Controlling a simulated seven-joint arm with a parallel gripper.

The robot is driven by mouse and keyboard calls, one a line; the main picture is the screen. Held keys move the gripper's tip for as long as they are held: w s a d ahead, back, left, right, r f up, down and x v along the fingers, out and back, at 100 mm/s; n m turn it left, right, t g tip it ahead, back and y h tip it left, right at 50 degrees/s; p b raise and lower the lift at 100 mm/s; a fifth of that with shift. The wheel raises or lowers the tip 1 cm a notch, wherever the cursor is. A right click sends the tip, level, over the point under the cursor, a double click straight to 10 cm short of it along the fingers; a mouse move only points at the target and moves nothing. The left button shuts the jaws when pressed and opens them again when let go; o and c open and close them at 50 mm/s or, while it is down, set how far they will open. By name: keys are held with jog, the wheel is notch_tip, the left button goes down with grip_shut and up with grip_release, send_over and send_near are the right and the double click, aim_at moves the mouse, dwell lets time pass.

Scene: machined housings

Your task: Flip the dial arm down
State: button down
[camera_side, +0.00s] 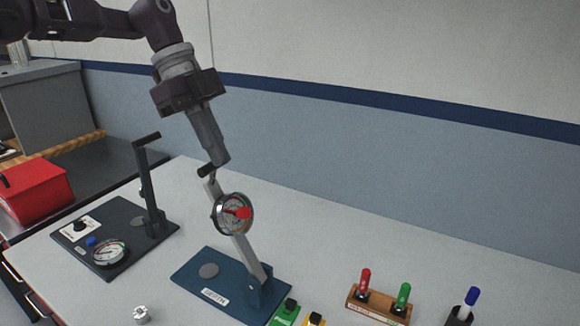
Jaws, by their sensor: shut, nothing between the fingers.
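The dial arm (245,252) is a grey bar hinged on a blue base plate (200,285). It stands raised and tilted up to the left from its hinge block at the plate's right end. A round dial (228,216) with a red pointer or knob is mounted on it, and a black grip (206,170) is at its top. My gripper (219,163) is shut and empty, pointing down at the top of the arm beside the black grip. I cannot tell whether its tips touch the arm.
Left is a dark plate (75,245) with an upright black lever (147,185) and a gauge (109,253). A red box (35,190) is far left. In front right are green and yellow pieces (286,312), a wooden pen holder (378,306) and a dark cup (459,316).

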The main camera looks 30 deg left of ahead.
jog(key=a+f+h, duration=0.1)
jog(key=a+f, duration=0.9)
jog(key=a, duration=0.5)
jog(key=shift+a+f, duration=0.15)
jog(key=shift+f, duration=0.1)
jog(key=v, duration=0.7)
jog(key=shift+a, duration=0.15)
